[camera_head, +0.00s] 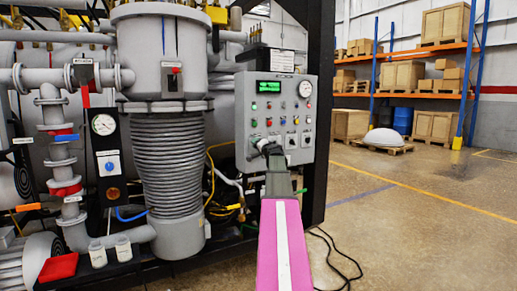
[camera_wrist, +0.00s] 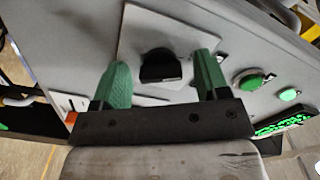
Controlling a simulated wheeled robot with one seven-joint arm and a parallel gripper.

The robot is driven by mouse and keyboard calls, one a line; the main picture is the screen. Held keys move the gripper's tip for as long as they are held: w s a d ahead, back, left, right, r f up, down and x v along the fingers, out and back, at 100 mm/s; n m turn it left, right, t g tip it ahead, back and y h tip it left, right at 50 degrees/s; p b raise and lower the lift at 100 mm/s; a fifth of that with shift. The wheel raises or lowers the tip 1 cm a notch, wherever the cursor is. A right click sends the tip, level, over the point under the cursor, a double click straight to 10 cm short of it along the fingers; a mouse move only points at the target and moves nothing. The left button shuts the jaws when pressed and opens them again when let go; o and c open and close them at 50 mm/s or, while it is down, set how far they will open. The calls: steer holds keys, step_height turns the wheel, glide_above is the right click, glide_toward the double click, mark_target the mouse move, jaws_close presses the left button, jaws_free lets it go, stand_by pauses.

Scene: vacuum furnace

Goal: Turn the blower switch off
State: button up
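The grey control panel (camera_head: 246,97) stands at centre right in the head view. My gripper (camera_head: 268,149) is at its lower left part and hides some of the panel there. In the wrist view, a black rotary switch knob (camera_wrist: 160,68) on a pale square plate sits between the two green fingers of my gripper (camera_wrist: 160,63). The gripper is open, with a gap visible on both sides of the knob. No label is readable, so I cannot tell whether this is the blower switch. More rotary switches (camera_head: 291,141) sit to the right of my gripper.
Above the switches are coloured buttons, a green display (camera_head: 268,87) and a round gauge (camera_head: 305,89). Green buttons (camera_wrist: 253,81) lie near the right finger in the wrist view. The ribbed furnace column (camera_head: 170,165) stands left. Floor at right is open; a black cable (camera_head: 345,268) lies on it.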

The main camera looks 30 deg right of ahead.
steer(key=shift+s, duration=0.1)
steer(key=s, duration=1)
steer(key=shift+s, duration=0.3)
